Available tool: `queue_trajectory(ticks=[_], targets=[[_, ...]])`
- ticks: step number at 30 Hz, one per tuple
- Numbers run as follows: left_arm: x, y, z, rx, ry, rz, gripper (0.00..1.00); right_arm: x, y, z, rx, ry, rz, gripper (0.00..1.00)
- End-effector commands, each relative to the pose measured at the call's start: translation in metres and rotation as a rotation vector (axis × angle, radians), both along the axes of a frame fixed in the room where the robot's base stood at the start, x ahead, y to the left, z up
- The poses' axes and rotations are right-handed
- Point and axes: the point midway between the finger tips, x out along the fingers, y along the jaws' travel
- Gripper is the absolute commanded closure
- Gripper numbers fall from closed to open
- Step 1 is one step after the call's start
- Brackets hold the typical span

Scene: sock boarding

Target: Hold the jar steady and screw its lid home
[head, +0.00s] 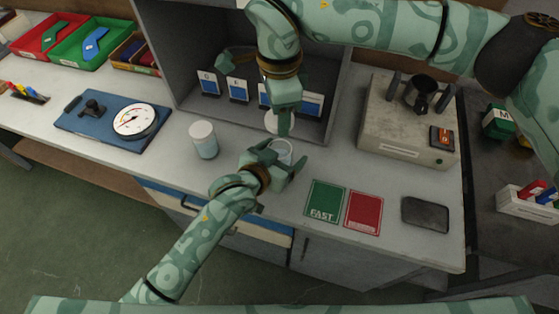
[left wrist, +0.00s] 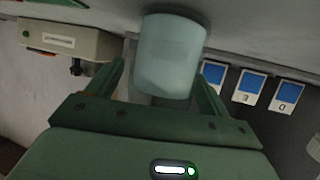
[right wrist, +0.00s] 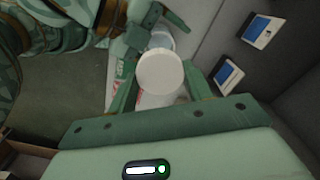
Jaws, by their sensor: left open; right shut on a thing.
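An open clear jar (head: 282,148) stands on the bench in front of the grey cabinet. My left gripper (head: 281,163) is open, with its fingers either side of the jar; the left wrist view shows the pale jar (left wrist: 170,55) between the fingers. My right gripper (head: 284,119) is shut on a white lid (head: 273,124), held behind and apart from the jar in the head view. In the right wrist view the round lid (right wrist: 160,71) sits between the fingertips and hides part of what is beyond it. The jar's base is partly hidden by my left gripper.
A white-lidded jar (head: 203,140) stands to the left. A dial gauge on a blue board (head: 80,125) lies further left. Green (head: 324,202) and red (head: 364,212) cards and a dark pad (head: 425,214) lie to the right. A grey cabinet (head: 180,70) stands behind.

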Motion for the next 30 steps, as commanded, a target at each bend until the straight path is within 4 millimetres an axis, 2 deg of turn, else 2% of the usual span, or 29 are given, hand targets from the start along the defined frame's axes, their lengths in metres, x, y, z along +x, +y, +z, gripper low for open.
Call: queue_trajectory(ticks=[8, 11, 15, 16, 19, 27, 30], targets=[[0.001, -0.001, 0.0, 0.0, 0.0, 0.0, 0.2, 0.0, 0.0, 0.0, 0.0, 0.0, 0.0, 0.74], [0.001, -0.001, 0.0, 0.0, 0.0, 0.0, 0.45, 0.0, 0.0, 0.0, 0.0, 0.0, 0.0, 0.74], [0.001, 0.0, 0.0, 0.0, 0.0, 0.0, 0.84, 0.0, 0.0, 0.0, 0.0, 0.0, 0.0, 0.74], [0.001, 0.0, 0.0, 0.0, 0.0, 0.0, 0.87, 0.0, 0.0, 0.0, 0.0, 0.0, 0.0, 0.74], [0.001, 0.0, 0.0, 0.0, 0.0, 0.0, 0.87, 0.0, 0.0, -0.004, 0.0, 0.001, 0.0, 0.74], [0.001, 0.0, 0.0, 0.0, 0.0, 0.0, 0.87, -0.001, 0.0, -0.042, 0.0, 0.002, -0.001, 0.74], [0.001, 0.0, 0.0, 0.0, 0.0, 0.0, 0.87, -0.001, 0.0, -0.049, 0.0, 0.0, 0.0, 0.74]])
